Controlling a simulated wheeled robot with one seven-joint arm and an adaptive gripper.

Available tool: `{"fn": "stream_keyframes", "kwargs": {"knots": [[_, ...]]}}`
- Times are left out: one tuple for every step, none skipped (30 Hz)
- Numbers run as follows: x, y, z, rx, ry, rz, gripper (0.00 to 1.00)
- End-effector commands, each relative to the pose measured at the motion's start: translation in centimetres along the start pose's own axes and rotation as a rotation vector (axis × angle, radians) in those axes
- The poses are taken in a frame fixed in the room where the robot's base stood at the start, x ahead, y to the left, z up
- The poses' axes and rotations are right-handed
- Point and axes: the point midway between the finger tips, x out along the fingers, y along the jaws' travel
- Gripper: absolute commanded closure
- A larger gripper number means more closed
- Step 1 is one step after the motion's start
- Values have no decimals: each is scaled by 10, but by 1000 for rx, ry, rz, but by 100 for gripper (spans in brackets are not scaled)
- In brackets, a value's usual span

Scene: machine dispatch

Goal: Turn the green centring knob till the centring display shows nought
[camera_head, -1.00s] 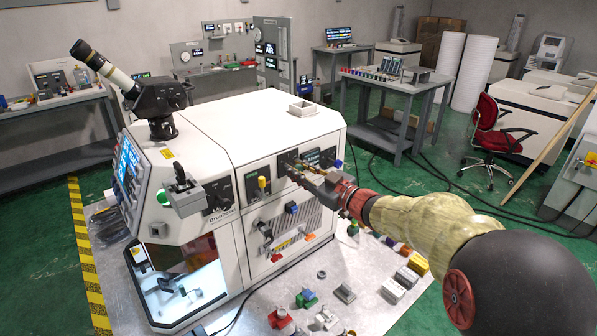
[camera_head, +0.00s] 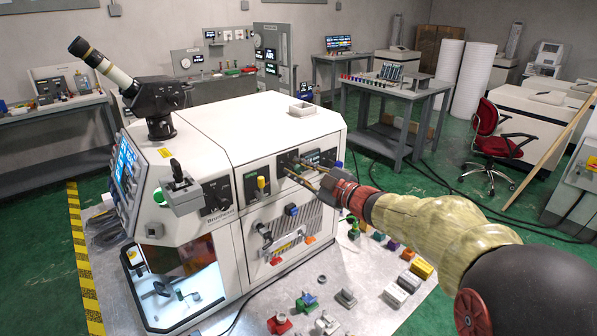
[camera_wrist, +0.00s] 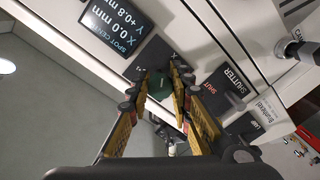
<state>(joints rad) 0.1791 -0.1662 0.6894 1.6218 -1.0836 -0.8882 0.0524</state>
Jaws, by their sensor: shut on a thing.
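The centring display (camera_wrist: 117,25) in the wrist view reads X 0.0 mm and Y +0.8 mm. It also shows, too small to read, on the machine's front in the head view (camera_head: 321,157). The green centring knob (camera_wrist: 160,88) is between my fingertips, just below the display's panel. My gripper (camera_wrist: 163,80) is shut on it, one yellow-padded finger on each side, which partly hide it. In the head view my gripper (camera_head: 293,170) reaches the machine front from the right. The knob itself is hard to make out there.
The shutter panel (camera_wrist: 220,88) lies beside my fingers, with the lamp panel (camera_wrist: 243,126) further along. A yellow knob (camera_head: 262,184) and a blue knob (camera_head: 291,209) project from the machine (camera_head: 240,125) near my gripper. Loose parts lie on the table below.

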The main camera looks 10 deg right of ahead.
Motion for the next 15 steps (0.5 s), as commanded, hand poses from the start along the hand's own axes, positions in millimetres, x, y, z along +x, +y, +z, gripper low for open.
{"fn": "stream_keyframes", "kwargs": {"knots": [[0,-4,2,1,-2,-6,100],[0,-4,2,1,-2,-6,100],[0,-4,2,2,-3,-6,100],[0,-4,2,2,-3,-6,100],[0,-4,2,2,-3,-6,100],[0,-4,2,2,-3,-6,100],[0,-4,2,2,-3,-6,100],[0,-4,2,3,-3,-6,100],[0,-4,2,3,-3,-6,78],[0,-4,2,3,-3,-6,76],[0,-4,2,3,-3,-6,75],[0,-4,2,3,-3,-6,72],[0,-4,2,3,-3,-5,71],[0,-3,2,3,-3,-5,69],[0,-3,2,3,-2,-4,67]]}}
